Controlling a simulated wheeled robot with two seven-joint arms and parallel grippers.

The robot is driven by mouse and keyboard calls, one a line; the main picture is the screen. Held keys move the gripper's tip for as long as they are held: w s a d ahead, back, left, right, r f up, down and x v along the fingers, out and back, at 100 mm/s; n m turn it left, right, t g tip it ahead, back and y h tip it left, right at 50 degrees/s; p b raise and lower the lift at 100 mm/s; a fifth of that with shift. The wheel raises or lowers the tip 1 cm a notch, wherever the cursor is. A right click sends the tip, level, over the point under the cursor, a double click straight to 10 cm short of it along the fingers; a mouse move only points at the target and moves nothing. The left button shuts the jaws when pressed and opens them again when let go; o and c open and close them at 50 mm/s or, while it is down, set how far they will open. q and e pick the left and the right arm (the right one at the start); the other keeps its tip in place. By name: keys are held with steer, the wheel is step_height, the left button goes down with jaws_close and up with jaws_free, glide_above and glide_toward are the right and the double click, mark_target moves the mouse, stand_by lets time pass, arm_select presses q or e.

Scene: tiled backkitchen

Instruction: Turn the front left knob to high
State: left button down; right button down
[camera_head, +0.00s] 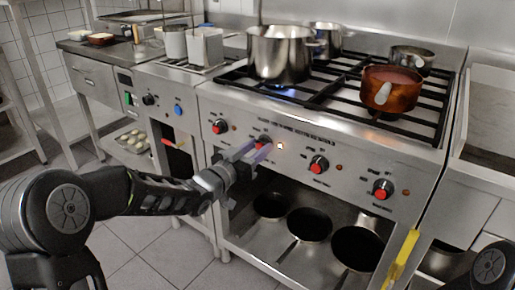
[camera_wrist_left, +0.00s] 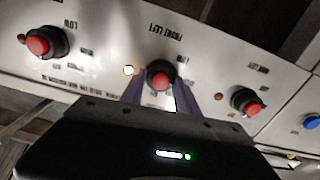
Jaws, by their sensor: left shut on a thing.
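The front left knob (camera_wrist_left: 160,75) is black with a red face, under a "FRONT LEFT" label that appears upside down in the left wrist view. My left gripper (camera_wrist_left: 158,95) has its two purple-grey fingers on either side of this knob, shut on it. In the head view the same knob (camera_head: 264,140) is partly hidden by my left gripper (camera_head: 252,153). A small indicator light (camera_head: 281,146) beside the knob glows. A blue flame (camera_head: 284,91) burns under the large steel pot (camera_head: 279,55). My right gripper is out of view.
Other red-faced knobs sit on the same panel, one to the left (camera_head: 219,126) and two to the right (camera_head: 318,165). A copper pot (camera_head: 391,91) stands on the front right of the stove. The shelf below the panel is open, with several dark round pans.

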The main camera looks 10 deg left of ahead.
arm_select(q)
steer(key=shift+n, duration=0.6)
steer(key=c, duration=0.9)
jaws_free()
steer(key=p+v, duration=0.1)
steer(key=v, duration=0.7)
steer(key=shift+w+f, duration=0.1)
